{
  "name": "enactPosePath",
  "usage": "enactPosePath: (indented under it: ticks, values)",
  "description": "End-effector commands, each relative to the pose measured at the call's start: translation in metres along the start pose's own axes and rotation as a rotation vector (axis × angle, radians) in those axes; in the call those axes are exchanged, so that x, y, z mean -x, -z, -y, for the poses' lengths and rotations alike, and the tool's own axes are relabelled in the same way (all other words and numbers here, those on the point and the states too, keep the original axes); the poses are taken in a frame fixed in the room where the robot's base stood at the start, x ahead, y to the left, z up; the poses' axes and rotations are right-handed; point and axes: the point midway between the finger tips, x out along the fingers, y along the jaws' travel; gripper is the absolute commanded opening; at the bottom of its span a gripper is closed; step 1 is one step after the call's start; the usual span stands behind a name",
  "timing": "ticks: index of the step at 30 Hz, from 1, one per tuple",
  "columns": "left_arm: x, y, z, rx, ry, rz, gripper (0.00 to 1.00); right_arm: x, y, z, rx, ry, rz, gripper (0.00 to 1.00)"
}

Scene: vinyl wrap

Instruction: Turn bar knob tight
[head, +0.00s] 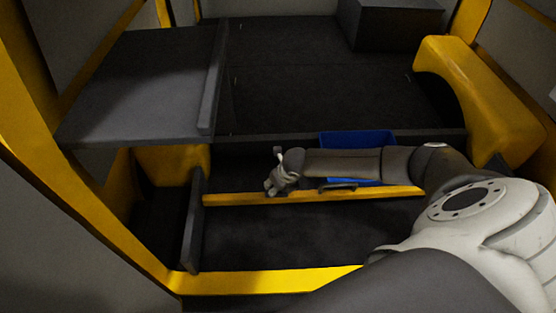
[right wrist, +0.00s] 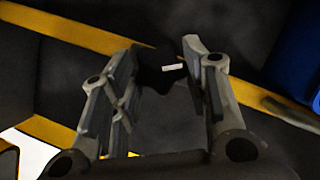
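A dark knob-like piece with a white mark (right wrist: 172,67) shows between the fingers in the right wrist view. I take it for the bar knob; its outline blends into the dark background. My right gripper (right wrist: 162,52) has its fingers spread on both sides of it. I cannot tell whether they touch it. In the head view my right gripper (head: 278,182) is low by the yellow bar (head: 240,198), and the knob cannot be made out there. My left gripper is out of view.
A blue bin (head: 357,138) lies behind my right forearm. A dark raised panel (head: 150,85) is at the left, with a dark upright divider (head: 193,220) below it. A yellow curved cover (head: 480,95) stands at the right. The dark floor in front of the bar is clear.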

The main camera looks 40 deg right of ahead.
Motion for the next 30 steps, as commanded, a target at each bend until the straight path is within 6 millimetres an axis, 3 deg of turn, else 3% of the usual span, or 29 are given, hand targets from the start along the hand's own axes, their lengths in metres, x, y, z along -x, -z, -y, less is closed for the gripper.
enactPosePath:
  ticks: [3, 14, 30]
  values:
    - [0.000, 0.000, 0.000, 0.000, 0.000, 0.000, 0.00, 0.000, 0.000, 0.000, -0.001, 0.000, 0.000, 0.18]
    - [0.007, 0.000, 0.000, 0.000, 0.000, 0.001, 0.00, 0.002, -0.001, -0.002, -0.059, 0.023, 0.000, 0.18]
    - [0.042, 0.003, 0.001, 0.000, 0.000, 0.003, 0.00, 0.003, -0.003, -0.006, -0.472, 0.194, 0.000, 0.18]
